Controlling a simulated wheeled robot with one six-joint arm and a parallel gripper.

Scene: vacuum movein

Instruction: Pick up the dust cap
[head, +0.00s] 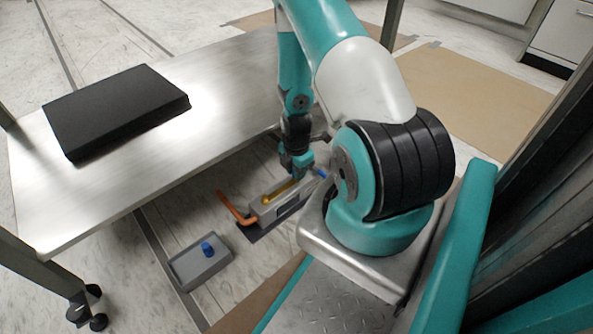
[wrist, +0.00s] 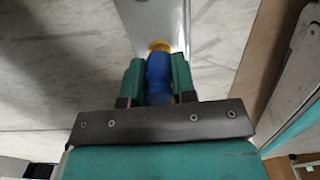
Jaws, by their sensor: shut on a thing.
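In the wrist view, my gripper (wrist: 158,75) is shut on a blue rounded piece (wrist: 158,68), which I take to be the dust cap. A yellow ring-like part (wrist: 159,46) shows just beyond it, against a grey metal surface; I cannot tell whether they touch. In the head view, my gripper (head: 296,172) points down over a grey box-shaped unit (head: 290,203) with a yellow bar on top and an orange handle at its left end. A blue part (head: 320,172) shows at the unit's right end, partly hidden by my arm.
A grey tray (head: 185,268) with another blue cap-like piece (head: 207,249) lies on the floor at the front left. A steel table (head: 110,195) with a black slab (head: 115,105) stands at the left, close to my arm. Brown floor sheets lie behind.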

